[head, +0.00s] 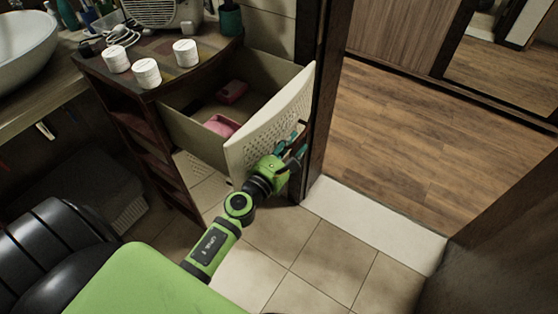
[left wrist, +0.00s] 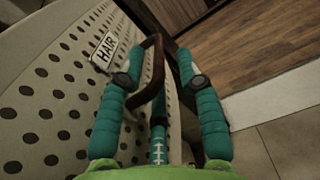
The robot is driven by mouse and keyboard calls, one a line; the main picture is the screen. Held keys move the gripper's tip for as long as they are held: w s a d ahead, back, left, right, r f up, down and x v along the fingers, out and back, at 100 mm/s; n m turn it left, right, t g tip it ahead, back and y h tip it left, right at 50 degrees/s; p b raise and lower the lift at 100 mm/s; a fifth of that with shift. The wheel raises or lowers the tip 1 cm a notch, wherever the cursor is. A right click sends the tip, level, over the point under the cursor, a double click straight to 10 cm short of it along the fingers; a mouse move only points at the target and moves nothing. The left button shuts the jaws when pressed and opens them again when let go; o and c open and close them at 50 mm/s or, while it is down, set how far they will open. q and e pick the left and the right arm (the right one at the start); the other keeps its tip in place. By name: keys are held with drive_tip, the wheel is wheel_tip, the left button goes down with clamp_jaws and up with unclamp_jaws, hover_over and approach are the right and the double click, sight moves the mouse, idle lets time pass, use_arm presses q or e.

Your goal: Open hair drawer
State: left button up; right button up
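The hair drawer (head: 268,123) is pulled well out of the dark wooden cabinet (head: 150,150). Its cream front has rows of holes, and in the left wrist view the front (left wrist: 60,100) carries a white "HAIR" label (left wrist: 104,50). Its brown bar handle (left wrist: 157,70) stands between the two teal fingers of my left gripper (left wrist: 155,65). The fingers are spread apart, with gaps beside the bar. In the head view my left gripper (head: 291,148) is at the outer face of the drawer front. My right gripper is not in view.
Inside the drawer lie pink items (head: 222,125). Several white jars (head: 147,73) stand on the cabinet top. A dark door frame (head: 325,95) is close to the drawer front's right edge. Tiled floor (head: 290,245) is clear in front.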

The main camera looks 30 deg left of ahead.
use_arm(q)
drive_tip(key=s, duration=0.9)
drive_tip(key=shift+s+a, duration=0.25)
drive_tip(key=shift+a, duration=0.05)
drive_tip(key=s+d+f+n+g, duration=0.1)
drive_tip(key=s+f+n+g, duration=0.2)
drive_tip(key=f+n, duration=0.55)
drive_tip(key=s+d+f+n+g+p, duration=0.15)
drive_tip(key=s+f+n, duration=0.35)
drive_tip(key=f, duration=0.6)
drive_tip(key=s+d+f+n+g, duration=0.15)
drive_tip(key=f+n+g, duration=0.25)
drive_tip(key=f+n, duration=0.5)
drive_tip(key=s+f+n+g, duration=0.2)
drive_tip(key=s+f+n, duration=0.2)
drive_tip(key=s, duration=0.4)
drive_tip(key=s+a+f+n+g, duration=0.1)
drive_tip(key=s+f+n+g, duration=0.2)
drive_tip(key=s, duration=0.6)
drive_tip(key=s+a+f+n+g+y, duration=0.1)
drive_tip(key=s+f+n+g, duration=0.2)
drive_tip(key=s+f+n, duration=0.4)
drive_tip(key=shift+s+a+f, duration=0.25)
drive_tip(key=shift+s+f, duration=0.3)
drive_tip(key=shift+s, duration=0.3)
drive_tip(key=shift+g, duration=0.25)
